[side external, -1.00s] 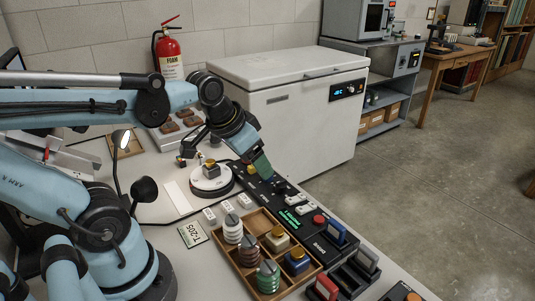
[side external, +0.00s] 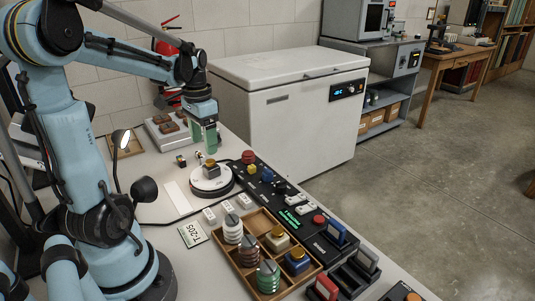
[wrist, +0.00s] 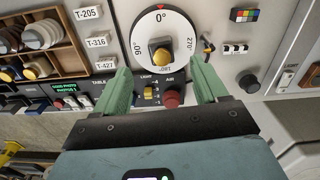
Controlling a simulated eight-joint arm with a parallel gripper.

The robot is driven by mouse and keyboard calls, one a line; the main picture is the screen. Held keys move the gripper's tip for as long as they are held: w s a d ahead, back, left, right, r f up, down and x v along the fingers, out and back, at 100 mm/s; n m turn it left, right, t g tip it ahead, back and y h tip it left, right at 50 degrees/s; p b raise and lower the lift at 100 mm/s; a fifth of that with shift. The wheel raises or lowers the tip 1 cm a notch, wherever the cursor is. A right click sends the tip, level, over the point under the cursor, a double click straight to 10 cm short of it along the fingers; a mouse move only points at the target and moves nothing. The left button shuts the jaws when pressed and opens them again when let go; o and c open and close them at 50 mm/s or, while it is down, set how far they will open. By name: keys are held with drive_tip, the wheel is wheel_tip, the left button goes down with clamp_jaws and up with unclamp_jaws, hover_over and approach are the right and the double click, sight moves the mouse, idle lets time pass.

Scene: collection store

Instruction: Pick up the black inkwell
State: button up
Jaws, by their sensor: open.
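The black inkwell (side external: 211,166), a small dark block with a gold cap, stands on the white round turntable (side external: 212,187). The wrist view shows the inkwell (wrist: 161,55) from above near the turntable's middle, mostly as its gold cap. My gripper (side external: 205,148) points down above and behind the turntable, apart from the inkwell. Its green fingers are open and empty. In the wrist view the inkwell appears just beyond the gap between the fingertips (wrist: 160,75).
A wooden tray (side external: 238,274) holds coils and other inkwells in front of the turntable. A black control panel (side external: 268,185) with buttons runs along the right. A lamp (side external: 120,140) stands left. A white chest freezer (side external: 285,120) is behind.

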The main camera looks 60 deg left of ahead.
sight(208, 162)
drive_tip(key=shift+w+f, duration=0.15)
drive_tip(key=shift+f, duration=1.85)
drive_tip(key=shift+w+f, duration=0.1)
drive_tip(key=shift+f, duration=1.9)
drive_tip(key=c, duration=1.2)
drive_tip(key=shift+r, duration=0.2)
